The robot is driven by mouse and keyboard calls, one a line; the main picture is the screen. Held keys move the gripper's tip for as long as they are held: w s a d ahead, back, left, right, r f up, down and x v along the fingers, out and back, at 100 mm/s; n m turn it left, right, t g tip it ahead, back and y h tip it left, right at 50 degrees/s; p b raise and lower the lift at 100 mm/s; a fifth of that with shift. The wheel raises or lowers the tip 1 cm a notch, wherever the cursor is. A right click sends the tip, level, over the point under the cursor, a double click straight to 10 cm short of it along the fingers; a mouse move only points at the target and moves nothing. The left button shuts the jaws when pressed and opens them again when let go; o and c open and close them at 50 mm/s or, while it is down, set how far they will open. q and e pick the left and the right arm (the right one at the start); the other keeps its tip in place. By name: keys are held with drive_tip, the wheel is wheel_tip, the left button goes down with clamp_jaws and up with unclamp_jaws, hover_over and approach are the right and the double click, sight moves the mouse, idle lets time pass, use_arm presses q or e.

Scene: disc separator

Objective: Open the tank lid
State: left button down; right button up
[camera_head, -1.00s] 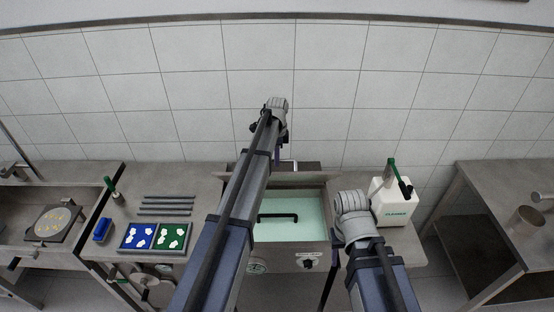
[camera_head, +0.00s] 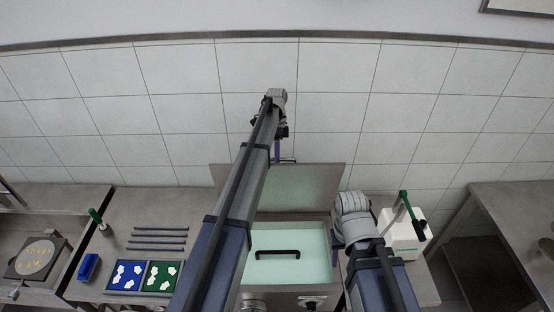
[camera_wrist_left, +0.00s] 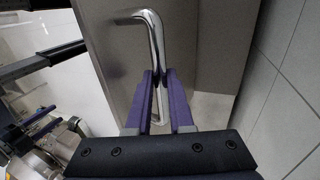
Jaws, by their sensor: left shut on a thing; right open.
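The tank lid (camera_head: 303,187) is a metal panel raised at the back of the tank (camera_head: 327,265), with its inner face showing in the head view. The tank's pale teal inside is uncovered. In the left wrist view, the purple fingers of my left gripper (camera_wrist_left: 158,98) are shut on the lid's shiny bent handle (camera_wrist_left: 155,40). In the head view this gripper (camera_head: 283,140) is behind the lid's top edge, largely hidden by my arm. My right gripper (camera_head: 352,208) is open at the tank's right side; its fingers are mostly hidden by its own wrist.
A black bar handle (camera_head: 277,254) shows inside the tank. A white container (camera_head: 405,238) with a green-and-black top stands close to my right wrist. On the left are blue and green trays (camera_head: 127,276), grey rods (camera_head: 160,238) and a blue box (camera_head: 88,267). A tiled wall rises behind.

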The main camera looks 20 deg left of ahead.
use_arm(q)
drive_tip(key=shift+w+a, duration=0.2)
drive_tip(key=shift+w, duration=0.55)
use_arm(e)
drive_tip(key=shift+w+a, duration=0.1)
drive_tip(key=shift+w, duration=0.25)
use_arm(q)
drive_tip(key=c, duration=0.8)
unclamp_jaws()
drive_tip(key=shift+s, duration=0.1)
drive_tip(key=shift+s, duration=0.1)
